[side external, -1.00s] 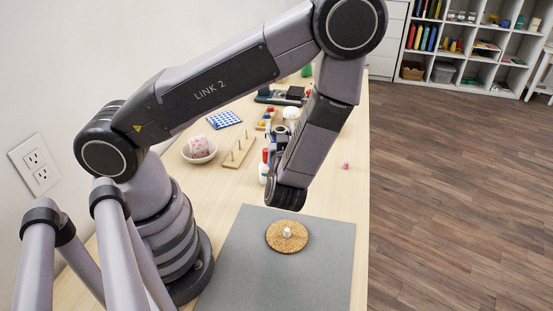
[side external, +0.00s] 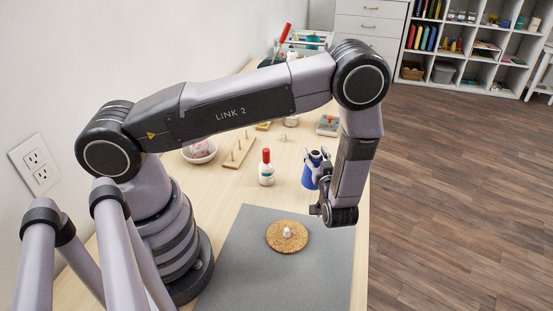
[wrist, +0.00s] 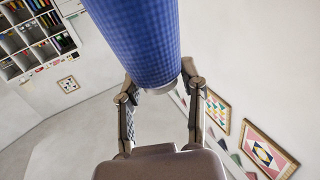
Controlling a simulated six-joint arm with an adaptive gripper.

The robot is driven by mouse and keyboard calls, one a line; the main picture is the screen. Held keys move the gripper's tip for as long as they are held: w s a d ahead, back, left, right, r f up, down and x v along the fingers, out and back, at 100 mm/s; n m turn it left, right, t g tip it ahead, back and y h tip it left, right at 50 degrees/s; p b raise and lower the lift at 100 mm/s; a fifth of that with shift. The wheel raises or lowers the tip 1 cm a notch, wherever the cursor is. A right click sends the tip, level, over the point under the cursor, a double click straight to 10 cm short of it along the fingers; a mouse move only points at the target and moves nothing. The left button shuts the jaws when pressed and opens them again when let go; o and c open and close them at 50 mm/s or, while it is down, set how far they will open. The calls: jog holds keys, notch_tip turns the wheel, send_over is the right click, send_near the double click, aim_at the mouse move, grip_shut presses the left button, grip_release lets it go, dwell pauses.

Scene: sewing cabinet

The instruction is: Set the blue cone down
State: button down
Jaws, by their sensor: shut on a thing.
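The blue cone (side external: 309,178) is in my gripper (side external: 319,158), over the right part of the table, beyond the grey mat. The wrist view shows the cone (wrist: 138,38) large, with a woven blue surface and a pale end, leaning a little. My gripper's two fingers (wrist: 160,88) lie on either side of its pale end and are shut on it. In the side view the fingers and wrist partly cover the cone. I cannot tell whether it touches the table.
A round cork pad (side external: 275,241) with a white peg lies on the grey mat (side external: 240,270). A white bottle with a red cap (side external: 266,170) stands left of the cone. A peg board (side external: 238,155) and a bowl (side external: 199,154) are farther left. The table's right edge is close.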

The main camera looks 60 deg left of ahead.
jog(key=shift+w+f, duration=0.25)
jog(key=shift+f, duration=0.05)
jog(key=shift+w+f, duration=0.2)
jog(key=shift+f, duration=1.55)
jog(key=c, duration=0.6)
grip_release()
jog(key=shift+f, duration=0.1)
